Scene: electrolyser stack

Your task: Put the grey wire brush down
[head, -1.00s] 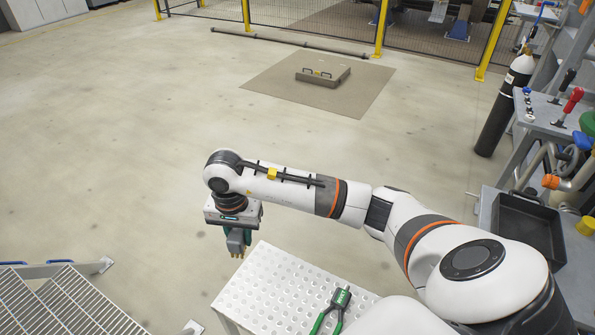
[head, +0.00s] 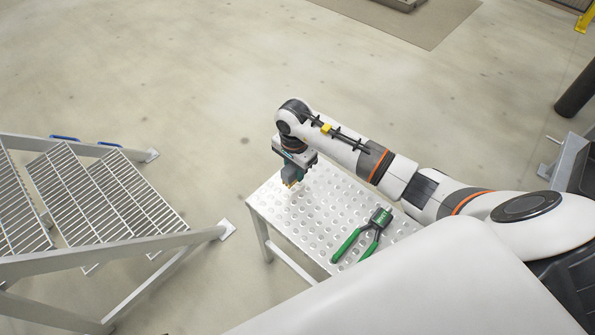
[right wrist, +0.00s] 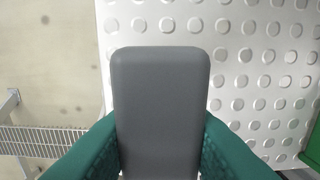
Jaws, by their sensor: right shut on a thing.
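The grey wire brush (right wrist: 160,95) fills the middle of the right wrist view as a smooth grey block between two green fingers. My right gripper (head: 291,183) is shut on it, over the far left corner of the perforated metal table (head: 345,199). In the head view the brush (head: 290,174) shows small, with yellowish bristles pointing down. I cannot tell whether the bristles touch the tabletop. My left gripper is not in view.
A green-handled tool (head: 364,236) with a dark head lies on the table, right of the brush. A grey metal step stand (head: 110,195) with grated treads is at the left. The tabletop between brush and tool is clear.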

